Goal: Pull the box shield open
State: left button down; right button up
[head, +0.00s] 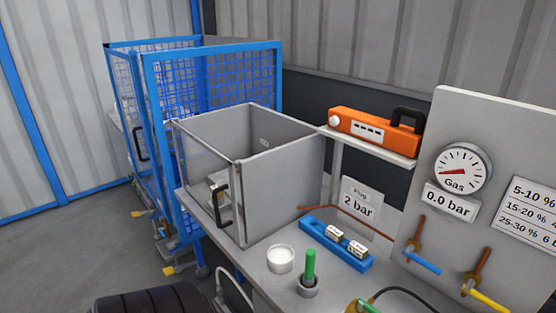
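The grey box (285,180) stands open-topped on the workbench in the middle of the head view. Its shield, a clear panel in a thin frame, covers the box's left-facing side and looks closed against it. A black bar handle (221,205) sits upright near the shield's front edge. A light grey part (217,184) shows dimly inside, behind the panel. Neither of my grippers is in view, and nothing touches the handle.
A blue mesh cage (262,85) stands behind and left of the box. On the bench are a white cup (280,259), a green-handled piece (310,265) and a blue holder (337,244). An orange device (372,130) rests on a shelf. A gauge panel (460,125) stands right.

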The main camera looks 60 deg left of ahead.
aim_at(232, 175)
jog(key=u, duration=2.4)
